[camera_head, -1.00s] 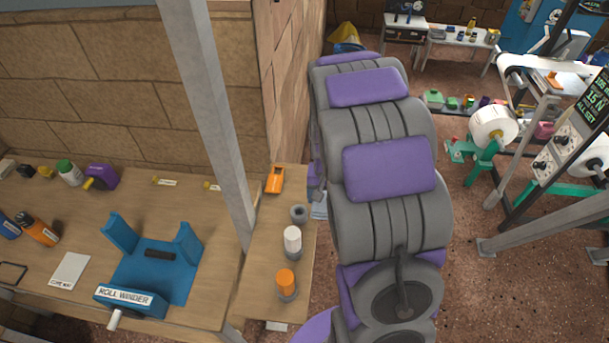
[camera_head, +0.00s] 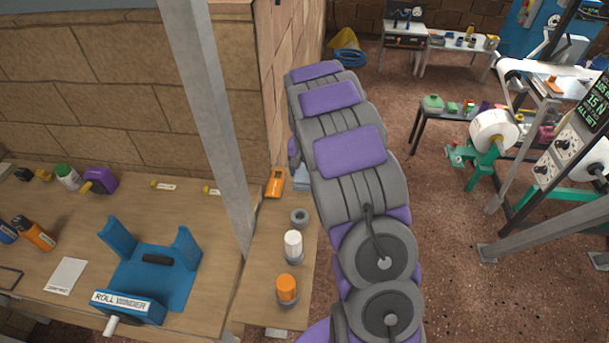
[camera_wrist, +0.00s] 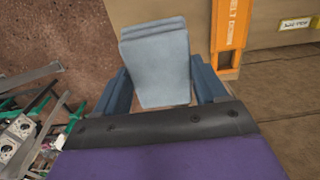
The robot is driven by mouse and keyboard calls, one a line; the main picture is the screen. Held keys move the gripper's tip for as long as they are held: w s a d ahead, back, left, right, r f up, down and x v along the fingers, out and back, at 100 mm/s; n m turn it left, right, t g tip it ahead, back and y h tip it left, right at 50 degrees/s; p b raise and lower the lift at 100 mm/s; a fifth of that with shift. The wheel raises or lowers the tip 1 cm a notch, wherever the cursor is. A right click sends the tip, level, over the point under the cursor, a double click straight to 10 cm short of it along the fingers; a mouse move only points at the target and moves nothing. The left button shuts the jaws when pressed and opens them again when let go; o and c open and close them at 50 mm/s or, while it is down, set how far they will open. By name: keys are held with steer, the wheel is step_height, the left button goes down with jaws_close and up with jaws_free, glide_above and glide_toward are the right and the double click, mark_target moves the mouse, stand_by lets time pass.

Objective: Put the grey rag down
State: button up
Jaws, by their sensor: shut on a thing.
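The grey rag (camera_wrist: 158,62) is a pale blue-grey folded cloth held between the two blue fingers of my gripper (camera_wrist: 160,88) in the wrist view. The fingers are shut on it. In the head view only a small pale part of the rag (camera_head: 302,178) shows beside my arm, near the narrow wooden bench top; my gripper is mostly hidden there behind my arm. I cannot tell whether the rag touches any surface.
An orange tool (camera_head: 275,183) lies on the narrow bench (camera_head: 262,262), close to the rag. A grey ring (camera_head: 299,217), a white-topped item (camera_head: 293,245) and an orange-topped item (camera_head: 287,289) stand nearer. A blue roll winder (camera_head: 155,275) and a metal post (camera_head: 208,120) are left.

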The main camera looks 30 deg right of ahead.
mark_target(304, 171)
steer(key=shift+w+f, duration=0.2)
steer(key=shift+w, duration=0.25)
step_height(304, 171, down, 3)
steer(key=shift+a+r, duration=0.1)
steer(key=shift+a, duration=0.05)
steer(key=shift+s, duration=0.1)
steer(key=o, duration=1)
